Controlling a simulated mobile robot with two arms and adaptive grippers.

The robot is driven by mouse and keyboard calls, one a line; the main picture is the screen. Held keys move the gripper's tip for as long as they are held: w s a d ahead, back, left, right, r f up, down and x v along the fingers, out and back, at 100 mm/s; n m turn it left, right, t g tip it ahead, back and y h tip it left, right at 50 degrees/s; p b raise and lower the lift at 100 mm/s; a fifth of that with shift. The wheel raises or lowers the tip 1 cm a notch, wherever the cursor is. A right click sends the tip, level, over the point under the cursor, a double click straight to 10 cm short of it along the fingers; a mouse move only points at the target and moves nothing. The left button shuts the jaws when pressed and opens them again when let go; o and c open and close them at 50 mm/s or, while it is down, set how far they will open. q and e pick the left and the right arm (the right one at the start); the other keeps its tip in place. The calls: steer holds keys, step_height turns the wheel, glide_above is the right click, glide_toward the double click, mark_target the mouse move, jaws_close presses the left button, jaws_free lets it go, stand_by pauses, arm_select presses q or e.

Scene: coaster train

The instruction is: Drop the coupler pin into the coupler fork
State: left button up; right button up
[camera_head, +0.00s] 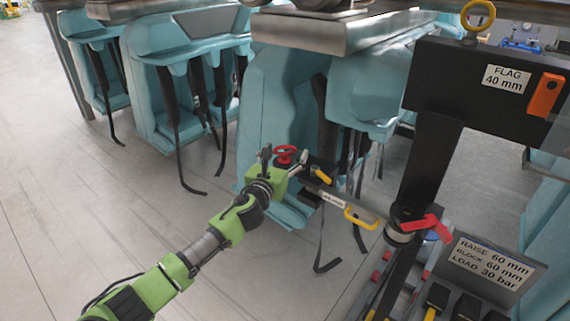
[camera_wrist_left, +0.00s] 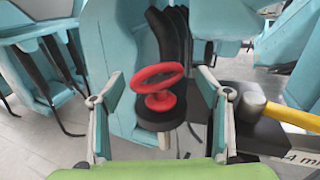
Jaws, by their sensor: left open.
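A red ring handle on a black round collar (camera_head: 285,153), which looks like the coupler pin, stands beside the coaster train. In the left wrist view the red ring (camera_wrist_left: 158,72) sits upright on its collar, with a short pale shaft below. My left gripper (camera_head: 284,160) is open, with one finger on each side of the ring and a gap to both. In the wrist view its fingers (camera_wrist_left: 159,88) are spread wide. I cannot clearly make out the coupler fork. My right gripper does not show.
Teal train seats (camera_head: 190,75) with hanging black straps line the back. A labelled bar with a yellow handle (camera_head: 359,218) runs right to a dark post (camera_head: 432,165). The left floor is clear.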

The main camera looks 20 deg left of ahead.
arm_select(q)
steer(key=c, duration=1.5)
steer(key=shift+o, duration=0.2)
steer(key=shift+r, duration=0.1)
steer(key=shift+w, duration=0.1)
